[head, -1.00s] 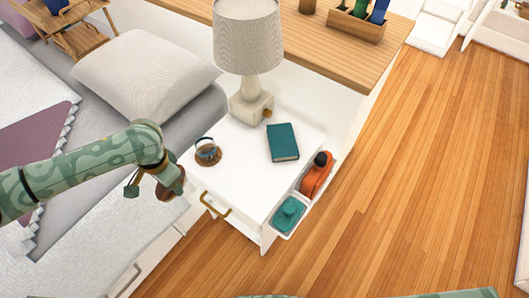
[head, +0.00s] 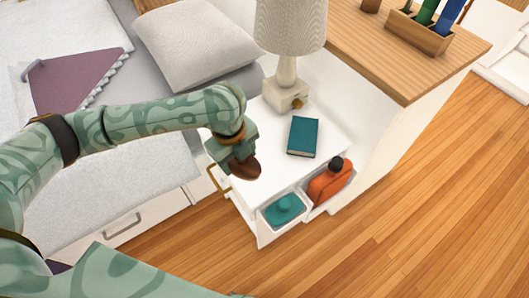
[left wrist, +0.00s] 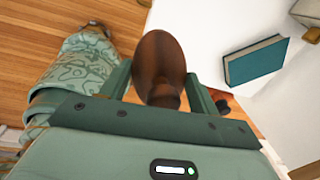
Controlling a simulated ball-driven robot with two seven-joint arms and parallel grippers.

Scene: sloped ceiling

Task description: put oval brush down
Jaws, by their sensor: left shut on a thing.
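The oval brush (head: 243,169) is dark brown wood with a rounded head. My left gripper (head: 234,152) is shut on it, and in the head view it appears over the front part of the white nightstand (head: 262,186). In the left wrist view the brush (left wrist: 160,60) sticks out between the two green fingers, gripped near its narrow end. The gap between brush and nightstand top cannot be judged. My right gripper is not in view.
A teal book (head: 303,137) and a lamp (head: 288,75) stand on the nightstand. Side bins hold a teal object (head: 284,209) and an orange bottle (head: 330,182). White top shows bare around the book. A bed with a pillow (head: 197,45) lies left.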

